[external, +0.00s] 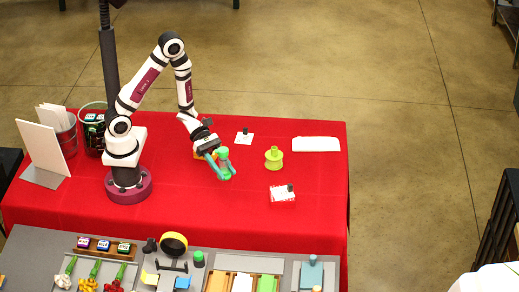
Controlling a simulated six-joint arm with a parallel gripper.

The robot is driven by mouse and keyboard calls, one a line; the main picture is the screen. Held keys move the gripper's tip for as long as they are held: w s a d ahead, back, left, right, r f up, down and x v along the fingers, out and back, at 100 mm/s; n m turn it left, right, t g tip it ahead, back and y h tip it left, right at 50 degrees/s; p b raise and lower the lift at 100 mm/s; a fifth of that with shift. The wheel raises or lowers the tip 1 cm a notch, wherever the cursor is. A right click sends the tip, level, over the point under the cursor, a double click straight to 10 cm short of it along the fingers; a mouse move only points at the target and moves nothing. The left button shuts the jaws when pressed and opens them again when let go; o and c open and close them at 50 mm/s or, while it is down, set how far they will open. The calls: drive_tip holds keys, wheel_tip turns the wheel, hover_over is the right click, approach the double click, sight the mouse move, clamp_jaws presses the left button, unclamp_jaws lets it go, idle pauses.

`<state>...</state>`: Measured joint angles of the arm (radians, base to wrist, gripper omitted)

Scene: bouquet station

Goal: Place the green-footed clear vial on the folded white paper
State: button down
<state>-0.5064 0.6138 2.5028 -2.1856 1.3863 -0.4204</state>
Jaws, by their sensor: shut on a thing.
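My gripper (223,171), with teal fingers, is over the red table, right of my arm's base. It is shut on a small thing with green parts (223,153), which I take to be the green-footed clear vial. Its clear body is too small to make out, and the fingers partly cover it. The folded white paper (316,143) lies flat near the far right edge of the red table, to the right of my gripper and apart from it.
A lime-green spool (274,158) stands between my gripper and the paper. A white card with a dark piece (244,138) lies behind. A red box with a white top (282,197) sits front right. A grey bench (40,256) with trays runs along the front.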

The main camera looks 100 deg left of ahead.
sight(223, 159)
wheel_tip(223, 159, up, 4)
drive_tip(key=shift+r, duration=0.1)
drive_tip(key=w+a+n+t+y, duration=0.1)
drive_tip(key=w+a+n+y, duration=0.3)
drive_tip(key=w+a, duration=0.5)
drive_tip(key=w+a+n+t+y, duration=0.2)
drive_tip(key=w+a+n+y, duration=0.3)
drive_tip(key=a, duration=0.9)
drive_tip(key=w+a+n+t+y, duration=0.1)
drive_tip(key=w+a+n+y, duration=0.15)
drive_tip(key=w+a, duration=0.7)
drive_tip(key=shift+m, duration=0.25)
drive_tip(key=f, duration=0.4)
drive_tip(key=a+f, duration=0.1)
drive_tip(key=f, duration=0.3)
drive_tip(key=s+a+f, duration=0.1)
drive_tip(key=f, duration=0.4)
drive_tip(key=shift+a+f, duration=0.1)
drive_tip(key=shift+a, duration=0.1)
drive_tip(key=c, duration=0.5)
unclamp_jaws()
drive_tip(key=shift+s+f, duration=0.1)
drive_tip(key=shift+f, duration=0.05)
